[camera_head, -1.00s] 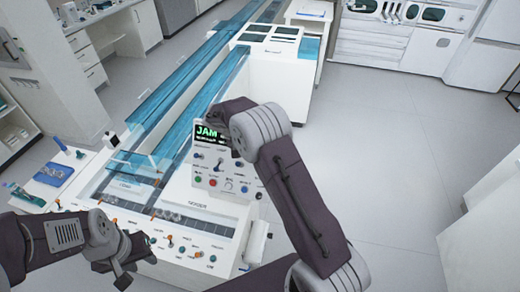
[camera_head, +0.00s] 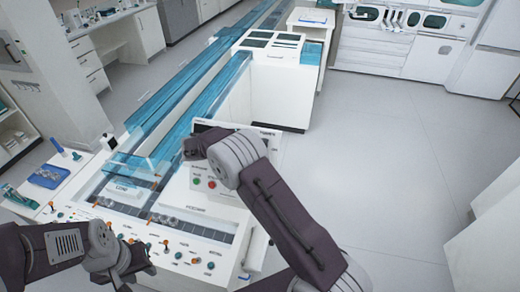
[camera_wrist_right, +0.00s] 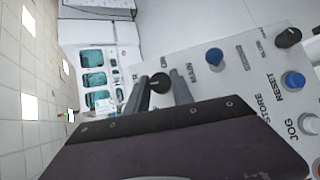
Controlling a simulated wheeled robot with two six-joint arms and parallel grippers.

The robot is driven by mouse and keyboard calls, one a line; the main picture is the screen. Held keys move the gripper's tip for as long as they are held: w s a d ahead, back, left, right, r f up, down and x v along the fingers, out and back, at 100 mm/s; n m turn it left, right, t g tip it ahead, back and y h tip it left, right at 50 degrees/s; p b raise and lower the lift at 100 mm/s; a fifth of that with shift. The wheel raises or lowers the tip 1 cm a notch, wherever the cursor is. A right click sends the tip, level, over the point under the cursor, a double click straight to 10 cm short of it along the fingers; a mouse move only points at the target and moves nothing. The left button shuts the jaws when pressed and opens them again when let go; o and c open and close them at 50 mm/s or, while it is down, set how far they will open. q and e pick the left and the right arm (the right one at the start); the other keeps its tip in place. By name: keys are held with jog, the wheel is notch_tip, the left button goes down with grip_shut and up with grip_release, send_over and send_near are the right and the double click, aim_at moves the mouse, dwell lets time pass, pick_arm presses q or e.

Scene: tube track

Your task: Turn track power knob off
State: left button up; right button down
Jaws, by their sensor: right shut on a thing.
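The control panel (camera_head: 203,196) stands upright on the white tube track. The knob's pointer direction is too small to read. In the head view my right wrist hides the panel's upper part and the fingers. My left gripper (camera_head: 133,276) hangs over the front of the track, low in the picture; its fingers are unclear.
The track's front deck (camera_head: 170,250) carries several small knobs and buttons below the panel. Blue-covered lanes (camera_head: 190,88) run away to the back. A blue tray (camera_head: 48,177) lies at the left. The floor (camera_head: 370,150) to the right is clear.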

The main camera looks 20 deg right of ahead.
jog(key=shift+n+h, duration=0.3)
jog(key=shift+n, duration=0.2)
jog(key=c, duration=1.2)
grip_release()
jog(key=shift+o, duration=0.5)
jog(key=shift+w+f, duration=0.1)
jog(key=b+v, duration=0.2)
jog(key=v, duration=0.7)
